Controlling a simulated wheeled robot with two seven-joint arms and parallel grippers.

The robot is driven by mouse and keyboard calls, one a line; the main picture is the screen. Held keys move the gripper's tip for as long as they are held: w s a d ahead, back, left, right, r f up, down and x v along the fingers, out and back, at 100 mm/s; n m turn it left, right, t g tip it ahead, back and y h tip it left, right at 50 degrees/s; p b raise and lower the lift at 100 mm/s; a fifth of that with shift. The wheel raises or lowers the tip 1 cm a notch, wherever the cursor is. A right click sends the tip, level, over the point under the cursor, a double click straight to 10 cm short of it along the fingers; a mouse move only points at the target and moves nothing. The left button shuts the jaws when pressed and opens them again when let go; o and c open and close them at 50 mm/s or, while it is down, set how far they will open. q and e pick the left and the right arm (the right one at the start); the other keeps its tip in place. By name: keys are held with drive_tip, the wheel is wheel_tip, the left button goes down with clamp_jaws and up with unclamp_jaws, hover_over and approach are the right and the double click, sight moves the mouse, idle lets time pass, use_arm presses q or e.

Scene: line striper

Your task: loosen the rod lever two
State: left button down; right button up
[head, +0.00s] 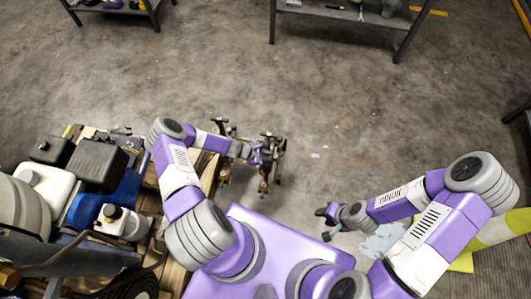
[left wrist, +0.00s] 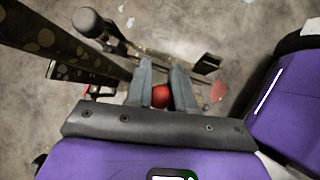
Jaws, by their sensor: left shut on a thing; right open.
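My left gripper (head: 266,152) is at the metal rod assembly (head: 264,186), beside the machine on the pallet. In the left wrist view its two grey fingers (left wrist: 162,82) are close together, with a red round knob (left wrist: 160,97) between them near their base. The gripper is shut on this knob or the lever part it belongs to; the fingers hide the exact contact. I cannot tell which lever is number two. A dark rod with a rounded black end (left wrist: 88,22) stands just left of the fingers. My right gripper (head: 330,213) is open and empty, away from the assembly.
The line striper (head: 95,165), with black, white and blue parts, sits on a wooden pallet at the left. A second red spot (left wrist: 218,91) shows right of the fingers. Metal tables (head: 345,14) stand at the back. The concrete floor between is clear.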

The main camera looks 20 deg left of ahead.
use_arm(q)
drive_tip(key=shift+w+d+g+y+p, duration=0.1)
drive_tip(key=shift+d+g+y+p, duration=0.15)
drive_tip(key=shift+y+p, duration=0.5)
drive_tip(key=c, duration=1.3)
unclamp_jaws()
drive_tip(key=shift+o, duration=0.2)
drive_tip(key=p+v, duration=0.2)
drive_tip(key=v, duration=0.5)
drive_tip(key=shift+r, duration=0.2)
drive_tip(key=shift+a, duration=0.15)
